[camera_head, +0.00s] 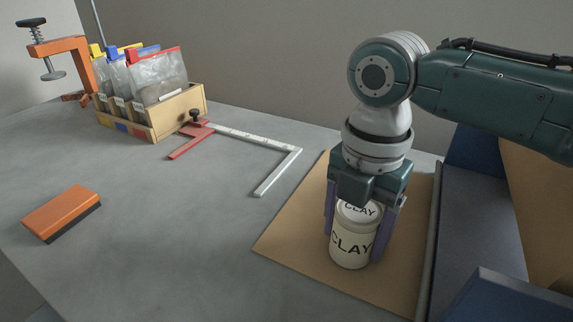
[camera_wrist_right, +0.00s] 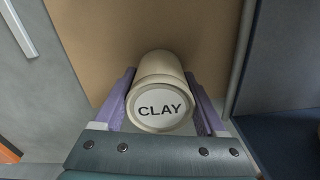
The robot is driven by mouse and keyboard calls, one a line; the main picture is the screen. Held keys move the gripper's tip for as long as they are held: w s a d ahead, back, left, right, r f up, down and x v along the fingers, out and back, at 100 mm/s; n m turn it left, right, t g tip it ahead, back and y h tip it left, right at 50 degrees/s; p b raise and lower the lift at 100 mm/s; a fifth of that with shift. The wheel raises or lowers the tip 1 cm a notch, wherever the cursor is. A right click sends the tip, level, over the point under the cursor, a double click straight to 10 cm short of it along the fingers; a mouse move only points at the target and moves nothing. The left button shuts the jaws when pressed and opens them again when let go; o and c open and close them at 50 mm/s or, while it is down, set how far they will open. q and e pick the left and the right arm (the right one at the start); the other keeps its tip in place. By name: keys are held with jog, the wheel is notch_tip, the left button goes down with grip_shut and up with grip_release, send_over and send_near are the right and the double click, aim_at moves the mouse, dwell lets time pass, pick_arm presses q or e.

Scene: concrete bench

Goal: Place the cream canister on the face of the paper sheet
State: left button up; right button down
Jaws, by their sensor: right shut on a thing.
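The cream canister (camera_head: 350,246), marked CLAY on its side and lid, stands upright over the brown paper sheet (camera_head: 290,241) at the right of the bench. My right gripper (camera_head: 357,240) is shut on the canister, with one purple finger on each side. In the right wrist view the canister (camera_wrist_right: 160,98) sits between the fingers, and the paper (camera_wrist_right: 110,35) lies behind it. The canister's base looks on or very close to the paper; I cannot tell whether it touches. My left gripper is not in view.
A red and silver clamp-like tool (camera_head: 262,141) lies left of the paper. An orange block (camera_head: 62,213) lies at the left. A wooden box (camera_head: 178,112) of bags and an orange clamp (camera_head: 70,50) stand at the back left. A raised grey edge (camera_head: 430,240) borders the paper's right.

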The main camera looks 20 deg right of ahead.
grip_release()
jog(key=shift+f, duration=0.1)
notch_tip(320, 180, up, 11)
jog(key=p, duration=0.2)
jog(key=shift+p, duration=0.4)
jog(key=shift+r, duration=0.7)
